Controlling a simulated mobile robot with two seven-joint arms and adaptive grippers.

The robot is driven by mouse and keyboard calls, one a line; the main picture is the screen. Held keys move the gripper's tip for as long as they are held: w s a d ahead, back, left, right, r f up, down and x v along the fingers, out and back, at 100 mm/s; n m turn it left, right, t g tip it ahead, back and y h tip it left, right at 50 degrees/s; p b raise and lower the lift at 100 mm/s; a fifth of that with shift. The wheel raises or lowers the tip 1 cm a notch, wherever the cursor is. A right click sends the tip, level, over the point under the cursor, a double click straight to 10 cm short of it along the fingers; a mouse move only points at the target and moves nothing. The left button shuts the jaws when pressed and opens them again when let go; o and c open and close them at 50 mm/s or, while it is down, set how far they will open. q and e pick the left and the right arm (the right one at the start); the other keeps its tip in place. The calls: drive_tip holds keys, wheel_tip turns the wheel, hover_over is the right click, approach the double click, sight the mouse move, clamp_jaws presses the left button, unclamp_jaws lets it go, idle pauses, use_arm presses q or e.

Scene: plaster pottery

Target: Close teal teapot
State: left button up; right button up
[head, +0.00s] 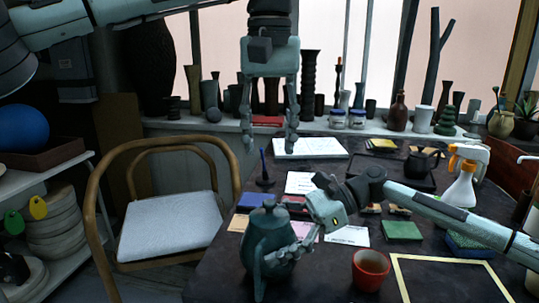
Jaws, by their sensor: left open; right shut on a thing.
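The teal teapot (259,228) stands upright near the table's front left edge. A lid with a small knob (268,205) shows on its top; I cannot tell how fully it is seated. My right gripper (281,233) reaches in from the right and is shut on the teapot, with a finger across the right side of its body. The exact contact is partly hidden. My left gripper (269,143) is open and empty, pointing down, higher in the picture than the teapot and apart from it.
A red cup (370,270) stands right of the teapot, beside a cream frame (398,276). A spray bottle (461,185) and black teapot (418,164) are farther right. A wooden chair (170,225) is left of the table. Vases line the windowsill.

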drive_tip(key=shift+s+f, duration=0.1)
drive_tip(key=shift+f, duration=0.05)
drive_tip(key=o, duration=1.3)
drive_tip(key=shift+o, duration=0.2)
drive_tip(key=shift+w+d+r, duration=0.2)
drive_tip(key=shift+d+r, duration=0.05)
drive_tip(key=shift+d, duration=0.1)
drive_tip(key=v, duration=1.1)
